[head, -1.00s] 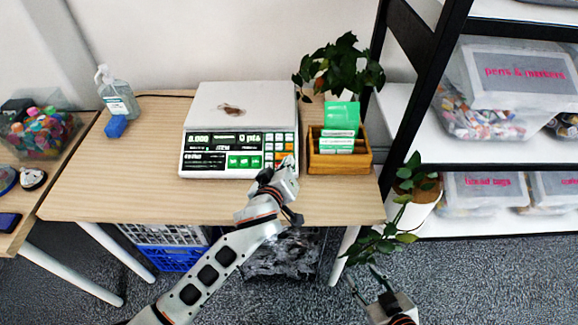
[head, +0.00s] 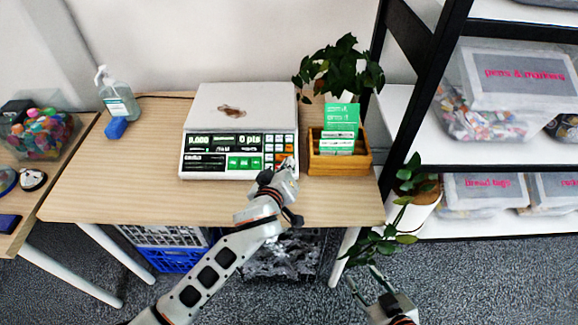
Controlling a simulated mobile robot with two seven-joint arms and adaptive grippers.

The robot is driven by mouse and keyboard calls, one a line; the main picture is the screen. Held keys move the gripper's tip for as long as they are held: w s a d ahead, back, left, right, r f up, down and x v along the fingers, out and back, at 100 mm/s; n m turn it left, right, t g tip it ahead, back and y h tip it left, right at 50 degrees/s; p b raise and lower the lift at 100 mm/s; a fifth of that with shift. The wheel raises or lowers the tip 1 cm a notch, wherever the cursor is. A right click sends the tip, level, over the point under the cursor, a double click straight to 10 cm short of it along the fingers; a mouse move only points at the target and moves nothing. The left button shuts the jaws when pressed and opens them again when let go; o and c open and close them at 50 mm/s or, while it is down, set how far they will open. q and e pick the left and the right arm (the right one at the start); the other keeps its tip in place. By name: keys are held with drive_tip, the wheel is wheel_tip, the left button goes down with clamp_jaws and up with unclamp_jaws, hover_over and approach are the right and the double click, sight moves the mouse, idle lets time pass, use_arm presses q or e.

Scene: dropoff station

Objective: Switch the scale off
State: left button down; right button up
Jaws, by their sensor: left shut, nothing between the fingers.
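The scale (head: 240,110) stands on the wooden table, with a pale platform and a front panel of buttons. Its display (head: 222,139) is lit and shows characters. A keypad (head: 279,146) with orange and white keys is at the panel's right. My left gripper (head: 287,163) is shut and empty, at the lower right corner of the panel; its tip overlaps the keypad's lower edge, and I cannot tell whether it touches a key. My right gripper (head: 366,287) is low at the bottom right, away from the scale, with its fingers apart.
A wooden box with green cards (head: 340,162) stands close to the right of the scale. A potted plant (head: 342,66) is behind it. A sanitizer bottle (head: 118,99) and a blue object (head: 116,127) are at the table's left. The table front left is clear.

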use_arm(q)
drive_tip(key=shift+f, duration=0.15)
drive_tip(key=shift+w+f, duration=0.2)
drive_tip(key=shift+f, duration=0.05)
drive_tip(key=shift+w+f+b, duration=0.1)
drive_tip(key=shift+f+b, duration=0.25)
drive_tip(key=shift+f, duration=0.05)
idle(0.9)
drive_tip(key=shift+r, duration=0.15)
drive_tip(key=shift+s+r+p, duration=0.3)
drive_tip(key=shift+r+p, duration=0.35)
drive_tip(key=shift+p, duration=0.2)
drive_tip(key=shift+s+r+p, duration=0.3)
drive_tip(key=shift+r+p, duration=0.6)
drive_tip(key=shift+r, duration=0.05)
drive_tip(key=r+p, duration=0.1)
drive_tip(key=s+r+p, duration=0.1)
drive_tip(key=p, duration=0.1)
drive_tip(key=shift+s+r, duration=0.2)
drive_tip(key=shift+r, duration=0.1)
